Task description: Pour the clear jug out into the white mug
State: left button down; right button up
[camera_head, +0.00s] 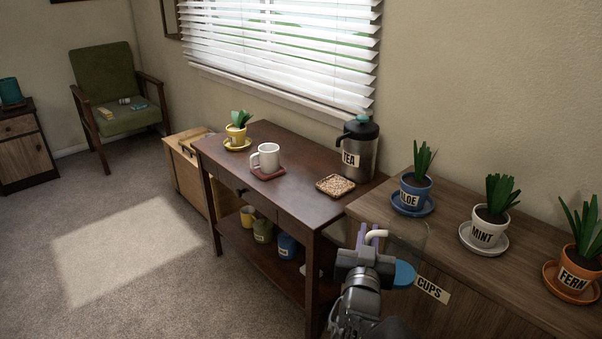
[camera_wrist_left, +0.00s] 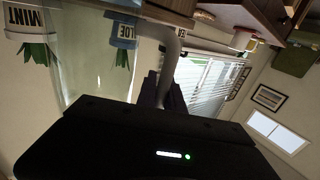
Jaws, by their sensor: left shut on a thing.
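The white mug (camera_head: 268,157) stands upright on a dark red coaster (camera_head: 267,173) on the brown side table in the head view. My left gripper (camera_head: 371,243) is shut on the pale handle of the clear jug (camera_head: 412,237), in front of the table's right end and the cabinet. The jug is see-through, with a round blue patch at its lower end. The left wrist view shows the jug's clear wall (camera_wrist_left: 85,75) and its grey handle at the fingers. The jug is apart from the mug, to its right and nearer me. The mug's contents cannot be made out.
On the side table (camera_head: 305,195) are a TEA canister (camera_head: 359,150), a square tray of brown bits (camera_head: 335,185) and a yellow potted plant (camera_head: 237,132). Pots labelled ALOE (camera_head: 414,194), MINT (camera_head: 488,232) and FERN (camera_head: 577,272) stand on the right cabinet. The table front near the mug is clear.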

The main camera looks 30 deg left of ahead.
aim_at(268, 153)
jog(key=i+j, duration=0.1)
jog(key=j, duration=0.5)
jog(key=j+u, duration=0.1)
jog(key=j, duration=0.5)
jog(key=i+j, duration=0.15)
jog(key=j, duration=0.4)
jog(key=i+j, duration=0.1)
jog(key=j, duration=0.5)
jog(key=u, duration=0.05)
